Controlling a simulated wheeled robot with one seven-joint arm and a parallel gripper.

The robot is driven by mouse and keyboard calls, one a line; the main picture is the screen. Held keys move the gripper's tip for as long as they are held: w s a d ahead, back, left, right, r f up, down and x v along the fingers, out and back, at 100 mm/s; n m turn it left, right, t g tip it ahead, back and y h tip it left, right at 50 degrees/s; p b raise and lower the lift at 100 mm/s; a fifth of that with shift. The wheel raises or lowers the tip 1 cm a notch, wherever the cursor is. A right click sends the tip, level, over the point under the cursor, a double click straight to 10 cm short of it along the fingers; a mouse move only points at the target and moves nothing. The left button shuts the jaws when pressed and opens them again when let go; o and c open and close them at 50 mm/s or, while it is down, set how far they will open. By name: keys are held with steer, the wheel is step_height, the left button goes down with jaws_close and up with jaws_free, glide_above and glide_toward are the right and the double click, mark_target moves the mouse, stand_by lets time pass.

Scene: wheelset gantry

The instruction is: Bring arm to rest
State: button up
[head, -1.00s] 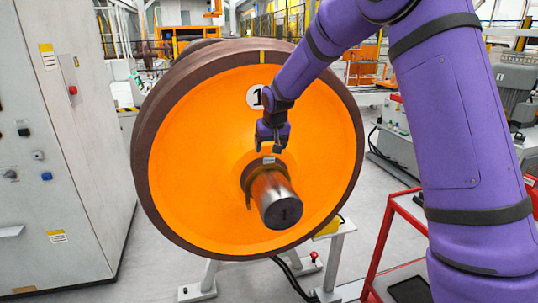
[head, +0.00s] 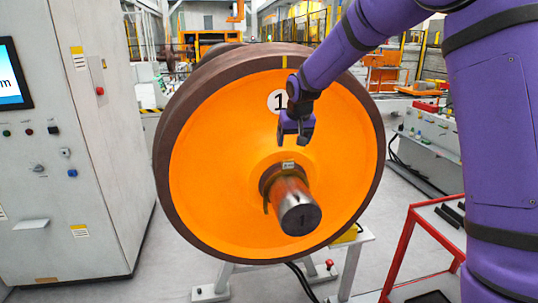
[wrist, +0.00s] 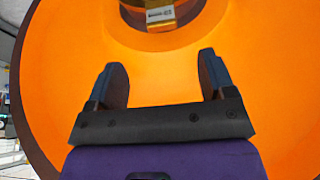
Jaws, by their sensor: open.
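My purple arm reaches in from the upper right in the head view. My gripper (head: 294,140) is in front of the orange wheel face, above the axle stub. Its two fingers are apart and nothing is between them, as the wrist view (wrist: 163,85) also shows. The orange wheel (head: 215,170) with a dark rim stands upright and has a "1" label. A small tag (head: 289,165) sits on top of the metal axle stub (head: 298,208), just below the fingers and apart from them. The tag also shows at the top of the wrist view (wrist: 160,15).
A grey control cabinet (head: 105,130) with a screen and buttons stands at the left. A red-framed cart (head: 420,222) is at the lower right, near my arm. The wheel rests on a light stand (head: 348,262). A grey machine bench (head: 430,140) is behind at the right.

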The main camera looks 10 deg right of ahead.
steer(key=s+d+r, duration=0.2)
steer(key=s+r, duration=0.4)
steer(key=s, duration=0.5)
steer(key=s+d+r, duration=0.3)
steer(key=s+r, duration=0.3)
steer(key=s, duration=0.4)
steer(key=s+d+f, duration=0.1)
steer(key=s+f, duration=0.1)
steer(key=s, duration=1.9)
steer(key=shift+s+d+t, duration=0.4)
